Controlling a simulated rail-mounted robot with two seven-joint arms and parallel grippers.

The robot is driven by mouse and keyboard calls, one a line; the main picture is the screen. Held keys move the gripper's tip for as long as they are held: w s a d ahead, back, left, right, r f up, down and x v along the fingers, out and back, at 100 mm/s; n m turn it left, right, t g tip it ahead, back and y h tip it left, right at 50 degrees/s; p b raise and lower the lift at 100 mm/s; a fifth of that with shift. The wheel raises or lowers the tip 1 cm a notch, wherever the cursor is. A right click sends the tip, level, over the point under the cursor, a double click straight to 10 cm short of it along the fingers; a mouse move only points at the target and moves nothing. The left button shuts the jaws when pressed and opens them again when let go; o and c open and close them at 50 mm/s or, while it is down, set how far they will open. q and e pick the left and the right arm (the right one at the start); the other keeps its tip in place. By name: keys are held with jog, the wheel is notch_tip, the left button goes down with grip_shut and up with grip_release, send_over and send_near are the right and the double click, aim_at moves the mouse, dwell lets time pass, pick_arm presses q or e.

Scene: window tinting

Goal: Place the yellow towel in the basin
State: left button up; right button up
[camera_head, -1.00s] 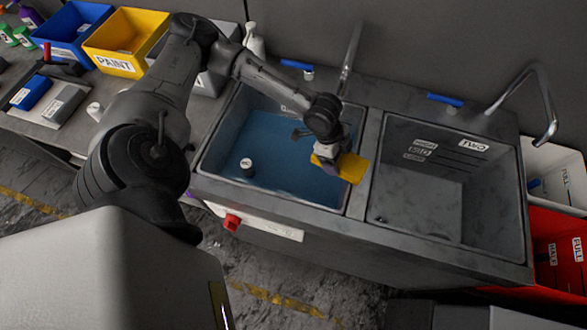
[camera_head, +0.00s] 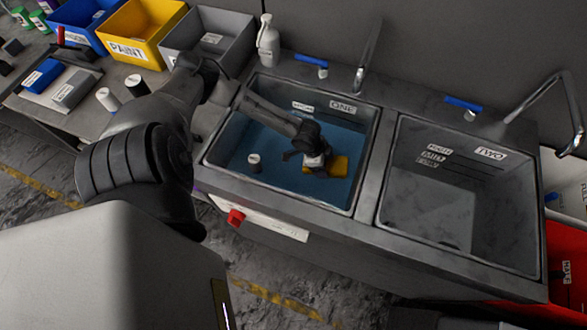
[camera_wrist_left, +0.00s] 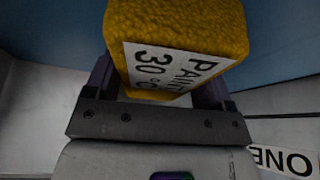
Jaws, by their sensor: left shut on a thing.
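The yellow towel (camera_head: 338,165) is in the left basin (camera_head: 213,163), low down by the blue water. In the left wrist view the towel (camera_wrist_left: 185,28) looks like a thick fuzzy block with a white label reading "PAINT 30°C". My left gripper (camera_head: 318,160) reaches down into this basin and is shut on the towel. Its two dark fingers (camera_wrist_left: 160,92) sit on either side of the towel. Whether the towel touches the water I cannot tell. The left basin is labelled "ONE"; the right basin (camera_head: 455,205), labelled "TWO", looks empty. My right gripper is not in view.
A small dark container with a white top (camera_head: 254,162) is in the left basin. Taps (camera_head: 368,55) and blue handles (camera_head: 462,103) stand along the back edge. A spray bottle (camera_head: 268,42) and a grey bin (camera_head: 208,40) stand at the back left. A red bin (camera_head: 568,260) is at right.

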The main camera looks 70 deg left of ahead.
pick_arm(q)
jog(key=n, duration=0.2)
send_over(317, 182)
jog(key=s, duration=0.1)
notch_tip(317, 182, down, 5)
jog(key=shift+y, duration=0.4)
jog(key=f, duration=0.1)
jog(key=f+b, duration=0.1)
jog(key=f, duration=0.1)
jog(key=f+b, duration=0.1)
jog(key=f, duration=0.1)
jog(key=shift+s+a, duration=0.2)
jog(key=shift+s, duration=0.05)
jog(key=shift+f+b, duration=0.9)
jog(key=shift+f, duration=1.35)
jog(key=shift+f, duration=0.15)
jog(key=o, duration=1)
jog(key=shift+c, duration=0.2)
